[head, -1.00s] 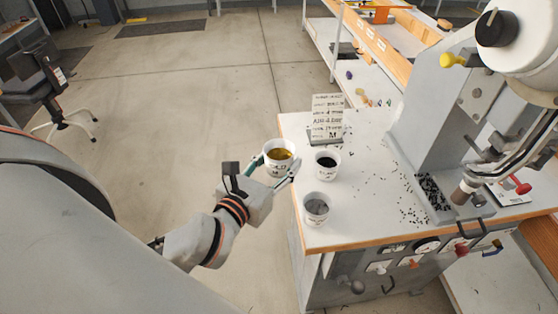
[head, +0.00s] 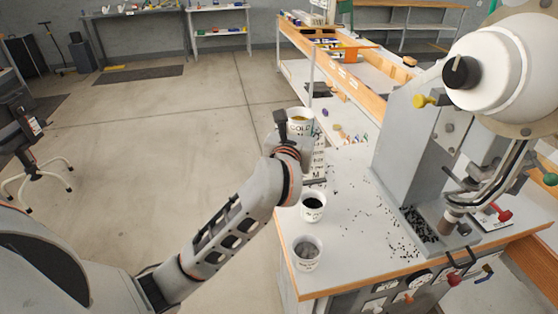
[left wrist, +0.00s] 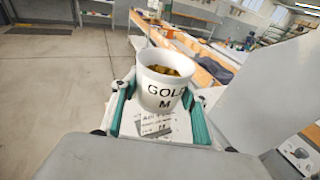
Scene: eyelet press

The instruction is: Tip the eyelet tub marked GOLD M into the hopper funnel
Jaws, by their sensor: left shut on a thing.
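The white tub marked GOLD M (left wrist: 160,93), holding gold eyelets, is upright in my left gripper (left wrist: 158,112). The gripper's green-padded fingers are shut on its sides. In the head view the tub (head: 300,123) is lifted above the far left corner of the bench, in front of the sign card. My left arm partly hides the card. I cannot make out the hopper funnel clearly; the press (head: 430,120) stands on the right of the bench. My right gripper is not in view.
Two other tubs, one with black eyelets (head: 313,209) and one with grey ones (head: 307,258), stand on the bench's left edge. Loose black eyelets are scattered across the bench top (head: 350,235). A shelf (head: 345,75) with an orange edge stands behind.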

